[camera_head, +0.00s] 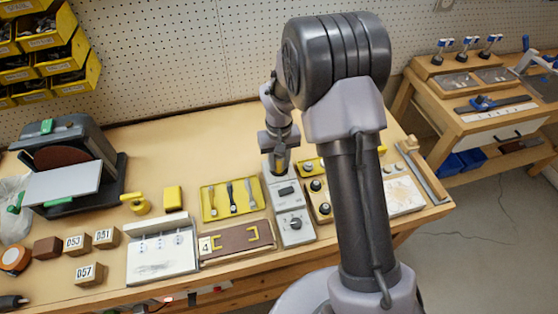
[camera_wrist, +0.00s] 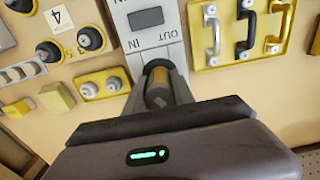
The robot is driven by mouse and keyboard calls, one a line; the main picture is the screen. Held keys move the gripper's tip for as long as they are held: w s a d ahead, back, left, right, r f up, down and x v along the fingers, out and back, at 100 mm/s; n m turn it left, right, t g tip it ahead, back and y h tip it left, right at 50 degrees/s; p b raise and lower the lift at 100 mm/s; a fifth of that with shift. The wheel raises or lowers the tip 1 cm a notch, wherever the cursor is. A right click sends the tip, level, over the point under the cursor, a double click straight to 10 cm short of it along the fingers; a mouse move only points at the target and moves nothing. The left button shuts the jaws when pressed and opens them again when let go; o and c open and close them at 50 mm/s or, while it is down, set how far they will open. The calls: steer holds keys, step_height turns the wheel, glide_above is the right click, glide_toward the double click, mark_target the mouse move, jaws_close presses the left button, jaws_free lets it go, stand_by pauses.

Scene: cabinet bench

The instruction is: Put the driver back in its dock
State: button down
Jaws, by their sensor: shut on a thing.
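My gripper (camera_wrist: 162,82) is shut on the driver (camera_wrist: 158,92), a short rounded body with a yellow-brown middle, between the two grey fingers in the wrist view. A dark rounded edge shows at its upper end. In the head view my gripper (camera_head: 280,168) points down over the back end of a grey unit (camera_head: 294,236) with a small dark display and a round knob.
A yellow board with several handles (camera_head: 206,208) lies left of the grey unit. A yellow panel with black knobs (camera_head: 313,199) stands close on its right. A brown board (camera_head: 232,240), a white box (camera_head: 160,262) and numbered blocks (camera_head: 85,271) lie further left. The bench's back middle is clear.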

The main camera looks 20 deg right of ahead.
steer(key=shift+f, duration=0.15)
stand_by(0.3)
steer(key=c, duration=1)
jaws_free()
steer(key=shift+o, duration=0.2)
steer(key=shift+o, duration=1.2)
steer(key=shift+r+p, duration=2.5)
steer(key=shift+r, duration=1)
